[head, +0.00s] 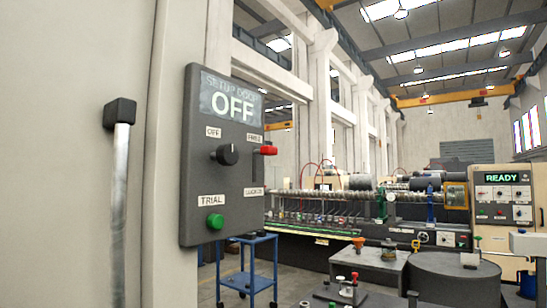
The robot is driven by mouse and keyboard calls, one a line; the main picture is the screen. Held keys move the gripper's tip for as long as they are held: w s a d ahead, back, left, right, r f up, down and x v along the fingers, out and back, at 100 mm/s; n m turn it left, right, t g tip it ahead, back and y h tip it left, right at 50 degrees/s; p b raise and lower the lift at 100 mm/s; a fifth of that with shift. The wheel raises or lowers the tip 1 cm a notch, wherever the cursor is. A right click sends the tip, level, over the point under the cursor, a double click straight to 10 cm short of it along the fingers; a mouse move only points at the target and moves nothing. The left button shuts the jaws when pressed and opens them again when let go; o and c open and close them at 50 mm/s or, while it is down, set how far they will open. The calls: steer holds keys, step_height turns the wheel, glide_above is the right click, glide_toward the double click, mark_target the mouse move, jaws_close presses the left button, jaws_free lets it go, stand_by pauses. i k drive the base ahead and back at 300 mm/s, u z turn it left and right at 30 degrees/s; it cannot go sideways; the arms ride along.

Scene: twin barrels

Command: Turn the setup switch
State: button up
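A dark grey control box (222,200) is fixed to a pale wall or cabinet, left of the middle in the head view. Its screen (232,100) reads "OFF" under a faint line of smaller text. Below is a round black rotary switch knob (228,154); its exact pointing direction is hard to tell. Small labels sit around it, one reading "OFF" at upper left and one reading "TRIAL" at lower left. A green button (215,221) is under "TRIAL". A red part (267,150) sticks out at the box's right edge. My gripper is not in view.
A silver bar with a black end block (120,112) stands left of the box. A blue cart (250,275) is below and behind it. A long machine and a panel reading "READY" (501,178) are farther right. Grey blocks and a drum stand at lower right.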

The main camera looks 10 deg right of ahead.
mark_target(227, 154)
steer(key=u, duration=0.8)
steer(key=k, duration=1.15)
steer(key=z, duration=0.85)
steer(key=i, duration=1)
